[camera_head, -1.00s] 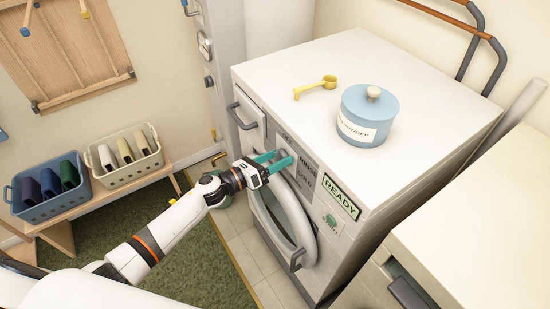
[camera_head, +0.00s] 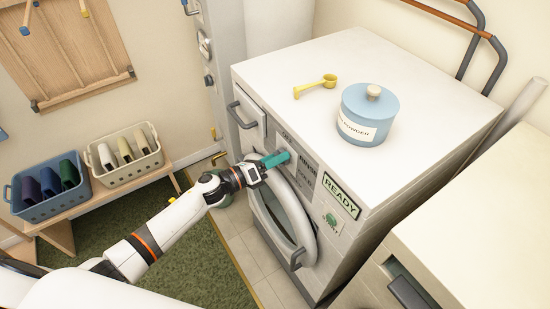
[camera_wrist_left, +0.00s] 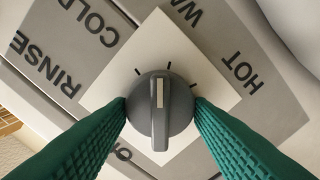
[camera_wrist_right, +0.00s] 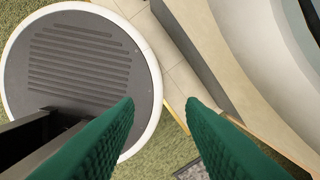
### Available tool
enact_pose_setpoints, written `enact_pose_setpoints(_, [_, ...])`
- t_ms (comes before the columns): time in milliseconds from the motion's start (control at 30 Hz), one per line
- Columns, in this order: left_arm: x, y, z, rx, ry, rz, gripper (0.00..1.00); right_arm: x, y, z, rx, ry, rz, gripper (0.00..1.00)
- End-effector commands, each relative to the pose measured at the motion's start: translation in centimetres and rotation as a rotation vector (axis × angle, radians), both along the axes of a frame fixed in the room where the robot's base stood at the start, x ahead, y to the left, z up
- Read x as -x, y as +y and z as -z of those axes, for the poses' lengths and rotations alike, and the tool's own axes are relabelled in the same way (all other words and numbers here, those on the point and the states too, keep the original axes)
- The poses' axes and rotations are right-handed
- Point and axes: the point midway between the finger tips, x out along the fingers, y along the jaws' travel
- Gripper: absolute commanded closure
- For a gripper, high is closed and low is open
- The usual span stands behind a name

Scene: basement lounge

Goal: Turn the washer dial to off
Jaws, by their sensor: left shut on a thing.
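The washer (camera_head: 345,190) stands right of centre with its front panel facing left. In the left wrist view, the grey round dial (camera_wrist_left: 161,112) sits on a white square plate (camera_wrist_left: 115,92) with short black tick marks. Its white pointer line is toward the top of the view, on the side of the COLD and WA… labels, away from the partly hidden OFF label (camera_wrist_left: 122,154) at lower left. My left gripper (camera_head: 277,159) is shut on the dial, one green finger on each side. My right gripper (camera_wrist_right: 160,103) is open and empty, seen only in its wrist view.
A blue powder tub (camera_head: 368,118) and a yellow scoop (camera_head: 316,87) sit on the washer top. The round door (camera_head: 288,215) is below the panel, close to my left gripper. A bench (camera_head: 108,197) with two bins stands left. A round grey-topped object (camera_wrist_right: 80,60) is below my right gripper.

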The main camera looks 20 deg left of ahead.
Motion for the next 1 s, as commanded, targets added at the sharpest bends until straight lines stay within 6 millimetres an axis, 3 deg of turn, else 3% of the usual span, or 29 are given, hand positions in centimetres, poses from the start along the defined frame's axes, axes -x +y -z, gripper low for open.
enact_pose_setpoints(1000, [-0.1, 0.2, 0.4, 0.726, 0.632, -0.001, 0.76, 0.0, 0.0, -1.1, 0.0, 0.0, 0.0, 0.64])
